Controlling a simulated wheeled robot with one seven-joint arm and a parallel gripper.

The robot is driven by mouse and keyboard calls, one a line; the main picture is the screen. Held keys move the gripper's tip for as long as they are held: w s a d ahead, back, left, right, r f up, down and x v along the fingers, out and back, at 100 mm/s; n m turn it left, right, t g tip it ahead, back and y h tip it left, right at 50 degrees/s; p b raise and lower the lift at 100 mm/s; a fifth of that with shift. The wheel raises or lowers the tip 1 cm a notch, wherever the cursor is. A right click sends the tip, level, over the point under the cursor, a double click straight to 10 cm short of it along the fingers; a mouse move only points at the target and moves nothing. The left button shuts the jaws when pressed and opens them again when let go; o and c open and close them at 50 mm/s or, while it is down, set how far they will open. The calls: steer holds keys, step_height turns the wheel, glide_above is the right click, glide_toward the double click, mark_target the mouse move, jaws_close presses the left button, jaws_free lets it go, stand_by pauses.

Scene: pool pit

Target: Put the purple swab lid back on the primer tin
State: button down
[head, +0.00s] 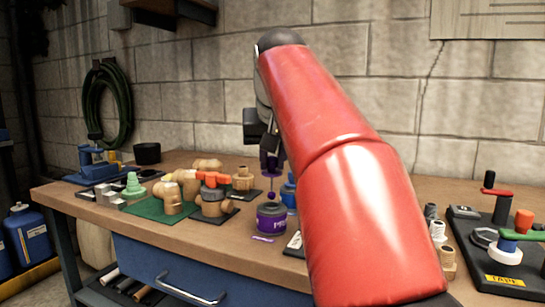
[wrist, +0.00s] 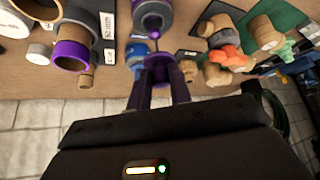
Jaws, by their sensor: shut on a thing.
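The primer tin (head: 271,222) stands upright on the bench, dark with a purple label and an open top. It also shows at the top of the wrist view (wrist: 152,10). My gripper (head: 271,163) is shut on the purple swab lid (head: 270,172), mostly hidden between the fingers. The lid's thin rod hangs down with a purple swab ball at its end, just above the tin's mouth. In the wrist view the lid (wrist: 160,64) sits between the fingertips. My red arm hides the bench right of the tin.
Brass valves with an orange handle (head: 212,180) stand left of the tin, by a green mat (head: 150,209). A blue item (head: 289,190) stands close behind right. In the wrist view a purple-banded ring (wrist: 72,50) lies left. A black fixture board (head: 500,275) is at far right.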

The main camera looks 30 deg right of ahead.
mark_target(273, 174)
steer(key=shift+f, duration=0.15)
stand_by(0.3)
steer(key=shift+f+b, duration=0.8)
steer(key=shift+f, duration=0.1)
steer(key=shift+f, duration=0.2)
steer(key=shift+f+b, duration=0.75)
steer(key=shift+f, duration=0.2)
steer(key=shift+f+b, duration=0.8)
steer(key=shift+f, duration=0.05)
steer(key=shift+f, duration=0.1)
stand_by(0.4)
steer(key=c, duration=0.8)
jaws_free()
